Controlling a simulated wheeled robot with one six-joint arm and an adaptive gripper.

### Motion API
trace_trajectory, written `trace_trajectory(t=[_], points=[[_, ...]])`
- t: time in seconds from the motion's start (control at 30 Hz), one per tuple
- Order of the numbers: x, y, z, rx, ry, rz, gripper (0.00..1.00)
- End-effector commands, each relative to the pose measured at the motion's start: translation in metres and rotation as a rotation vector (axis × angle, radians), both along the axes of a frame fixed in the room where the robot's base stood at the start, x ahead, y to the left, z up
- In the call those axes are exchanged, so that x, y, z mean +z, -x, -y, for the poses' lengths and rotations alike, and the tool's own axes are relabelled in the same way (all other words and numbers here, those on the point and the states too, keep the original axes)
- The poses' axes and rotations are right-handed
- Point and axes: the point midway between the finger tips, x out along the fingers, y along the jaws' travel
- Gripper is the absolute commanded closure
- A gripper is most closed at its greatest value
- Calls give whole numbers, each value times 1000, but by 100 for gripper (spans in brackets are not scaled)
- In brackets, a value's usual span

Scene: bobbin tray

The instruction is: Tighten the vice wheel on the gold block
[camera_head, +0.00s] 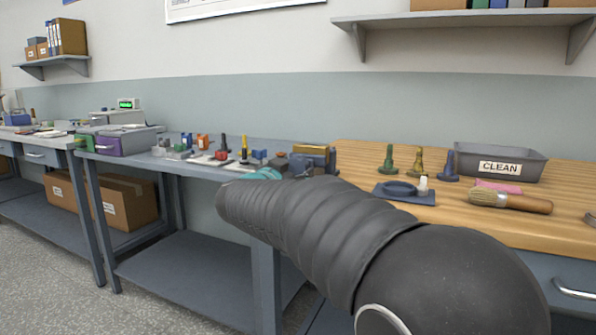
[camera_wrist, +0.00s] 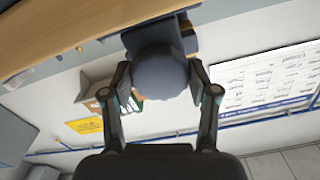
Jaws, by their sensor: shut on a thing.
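The gold block (camera_head: 311,149) sits at the right end of the grey bench, with the dark blue vice (camera_head: 327,164) around its lower part. The fingers are shut on the wheel from both sides.
Small blocks and upright parts crowd the grey bench (camera_head: 212,175) left of the vice. On the wooden bench (camera_head: 400,160) to the right are several spindle-like pieces, a CLEAN tray (camera_head: 520,168), a brush (camera_head: 510,200) and a dark ring on a blue plate (camera_head: 405,195).

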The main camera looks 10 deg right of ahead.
Motion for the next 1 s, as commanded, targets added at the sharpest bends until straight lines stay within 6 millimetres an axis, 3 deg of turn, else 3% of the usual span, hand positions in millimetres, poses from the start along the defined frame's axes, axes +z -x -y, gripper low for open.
trace_trajectory(t=[1.0], points=[[-5,1,-1,-4,-761,549,75]])
